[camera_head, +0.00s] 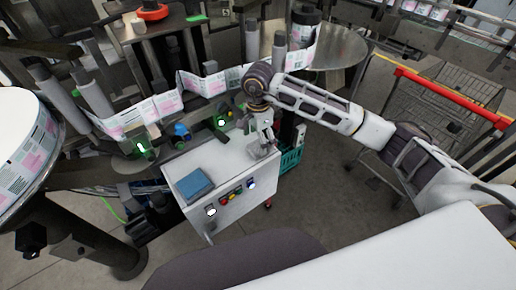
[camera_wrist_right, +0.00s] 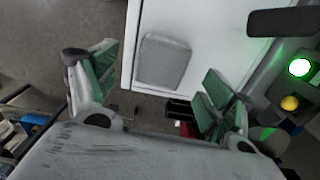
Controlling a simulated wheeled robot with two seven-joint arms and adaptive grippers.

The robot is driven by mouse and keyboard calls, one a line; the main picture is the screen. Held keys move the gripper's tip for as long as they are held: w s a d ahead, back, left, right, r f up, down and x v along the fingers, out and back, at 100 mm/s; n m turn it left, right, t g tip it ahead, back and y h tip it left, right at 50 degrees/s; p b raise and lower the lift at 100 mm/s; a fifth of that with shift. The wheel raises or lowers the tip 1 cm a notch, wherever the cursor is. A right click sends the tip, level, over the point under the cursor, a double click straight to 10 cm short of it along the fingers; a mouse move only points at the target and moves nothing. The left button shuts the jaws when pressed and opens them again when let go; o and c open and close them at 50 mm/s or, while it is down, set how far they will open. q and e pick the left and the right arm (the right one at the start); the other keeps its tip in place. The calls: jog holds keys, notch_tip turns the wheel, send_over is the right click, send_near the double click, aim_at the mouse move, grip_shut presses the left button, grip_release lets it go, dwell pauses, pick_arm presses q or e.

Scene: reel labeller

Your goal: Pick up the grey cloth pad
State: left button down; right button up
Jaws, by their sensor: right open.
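The grey cloth pad (camera_wrist_right: 162,62) lies flat on the white top of a cabinet (camera_head: 228,160), near the cabinet's edge. In the head view the grey pad (camera_head: 259,152) is small and partly hidden by my right gripper. My right gripper (camera_head: 265,138) hangs over that right end of the cabinet top, pointing down. In the right wrist view its green-lined fingers (camera_wrist_right: 157,72) are spread wide, with the pad seen between and beyond them. Nothing is held. My left gripper is not in view.
A blue pad (camera_head: 194,186) lies at the cabinet top's left end. Coloured buttons (camera_head: 232,197) line the cabinet front. Labeller posts and a label web (camera_head: 160,106) stand behind. A teal crate (camera_head: 291,160) is right of the cabinet. The top's middle is clear.

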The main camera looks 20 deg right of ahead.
aim_at(258, 146)
jog(key=shift+w+f+p, duration=0.1)
jog(key=shift+f+p, duration=0.2)
jog(key=shift+f, duration=0.4)
jog(key=shift+f+p, duration=0.35)
jog(key=shift+f, duration=1.1)
jog(key=c, duration=1)
jog(key=shift+w+r, duration=0.1)
jog(key=shift+r, duration=0.05)
jog(key=shift+c, duration=0.2)
jog(key=shift+r+b, duration=1.05)
jog(key=shift+r, duration=3.8)
